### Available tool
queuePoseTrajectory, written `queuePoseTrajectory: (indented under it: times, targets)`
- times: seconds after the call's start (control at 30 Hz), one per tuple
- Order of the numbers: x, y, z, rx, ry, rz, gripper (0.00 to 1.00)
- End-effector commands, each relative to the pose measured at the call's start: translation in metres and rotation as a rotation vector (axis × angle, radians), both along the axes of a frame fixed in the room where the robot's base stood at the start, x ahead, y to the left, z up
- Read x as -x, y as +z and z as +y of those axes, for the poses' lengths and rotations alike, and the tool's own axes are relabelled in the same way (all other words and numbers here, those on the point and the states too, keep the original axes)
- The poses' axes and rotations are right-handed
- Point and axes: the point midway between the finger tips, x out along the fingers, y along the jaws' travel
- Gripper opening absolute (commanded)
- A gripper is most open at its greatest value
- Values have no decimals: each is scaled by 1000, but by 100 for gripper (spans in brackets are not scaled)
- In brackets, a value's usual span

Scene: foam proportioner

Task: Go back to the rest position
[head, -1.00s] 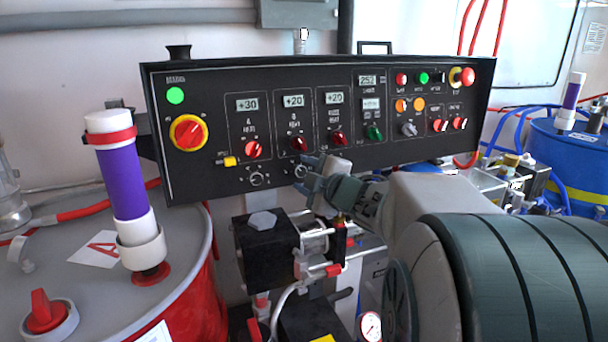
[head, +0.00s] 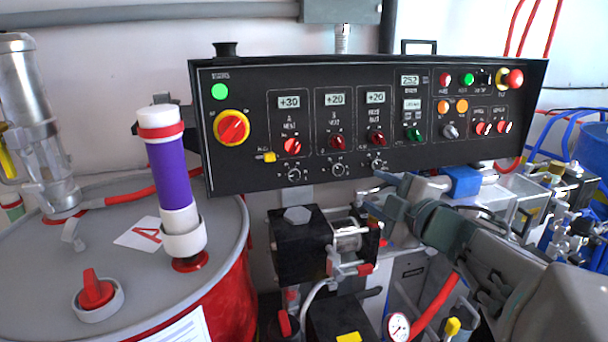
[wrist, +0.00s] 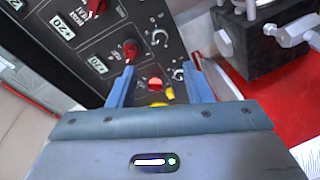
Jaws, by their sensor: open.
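My gripper (head: 383,205) is in the head view, in front of the lower edge of the black control panel (head: 235,165), below its middle. Its fingers are apart with nothing between them. In the wrist view my gripper (wrist: 160,88) shows two blue-grey fingers spread wide, with part of the panel (wrist: 80,85), tilted in the picture, beyond them. Red knobs and +20 displays show there. I cannot tell the exact gap between the fingers and the panel, but no contact shows.
A red drum with a grey lid (head: 50,265) stands at left with a purple cylinder (head: 173,175) on it. Hoses and fittings crowd the right, near a blue drum (head: 590,150).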

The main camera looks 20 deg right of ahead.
Motion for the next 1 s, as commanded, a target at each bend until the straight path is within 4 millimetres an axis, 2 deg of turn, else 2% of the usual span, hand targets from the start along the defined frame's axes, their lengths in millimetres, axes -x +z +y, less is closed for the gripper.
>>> queuePoseTrajectory:
  times: [0.2, 0.57, 0.67, 0.83, 1.0]
  targets:
    - [14, 1, -2, 0, -1, 1, 46]
    - [13, 3, -3, -7, -13, 2, 46]
    - [6, 11, -6, -40, -69, 7, 46]
    - [-7, 24, -18, -181, -272, 56, 46]
    - [-6, 16, -19, -369, -488, 179, 46]
